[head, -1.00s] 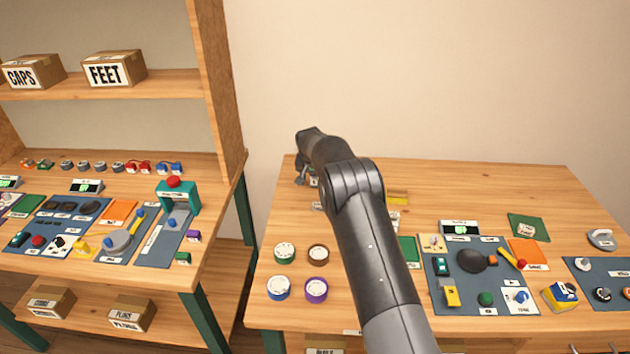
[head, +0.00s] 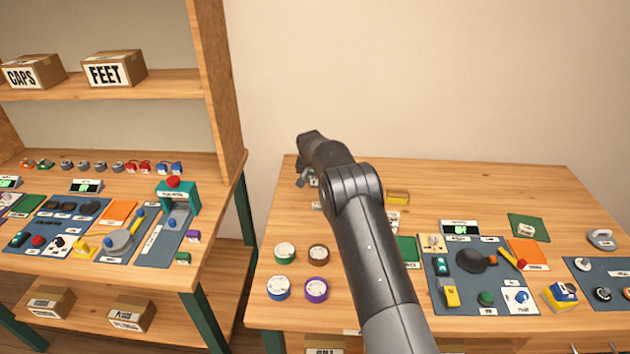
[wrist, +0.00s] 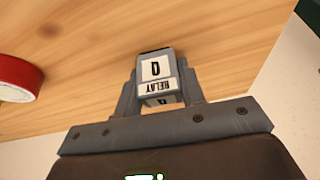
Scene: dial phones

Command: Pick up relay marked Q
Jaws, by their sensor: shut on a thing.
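The relay (wrist: 157,72) is a small grey block with white labels, one reading RELAY upside down and one with a letter that looks like Q. In the wrist view my gripper (wrist: 160,88) has a finger on each side of it and is shut on it. I cannot tell whether the relay is clear of the wood. In the head view my gripper (head: 305,179) is at the back left of the right table (head: 440,188), partly hidden by my arm, and the relay is hard to make out there.
A red roll (wrist: 17,78) is at the left in the wrist view. A grey mat (head: 465,298) with several parts and a yellow block (head: 397,196) are to the right. The back right is mostly clear.

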